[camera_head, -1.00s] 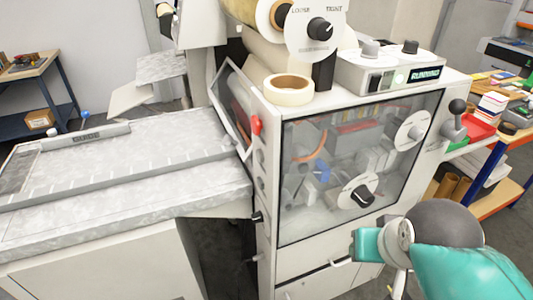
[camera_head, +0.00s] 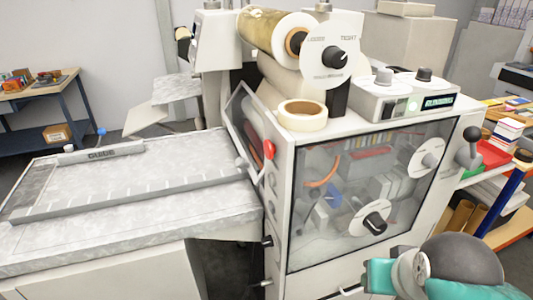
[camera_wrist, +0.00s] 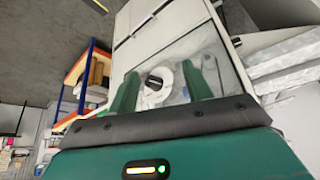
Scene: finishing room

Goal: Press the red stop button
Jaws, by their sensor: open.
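A red button-like part (camera_head: 269,149) sits on the left front edge of the pale machine (camera_head: 283,215), beside the clear window. It is small, and I cannot make out its exact shape. It is not recognisable in the wrist view. My gripper shows in the wrist view as two green fingers (camera_wrist: 160,84), held apart with nothing between them. They face the machine's window and a white dial with a black knob (camera_wrist: 158,78) behind it, apart from them. In the head view my teal arm is at the lower right, with the fingertips not clearly visible.
The clear window (camera_head: 345,185) covers the machine's front; the dial with a black knob (camera_head: 374,222) is at its lower part. A tape roll (camera_head: 303,114) and control box (camera_head: 400,97) are on top. A flat grey bed (camera_head: 130,190) extends left. A blue-legged shelf (camera_head: 507,200) stands right.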

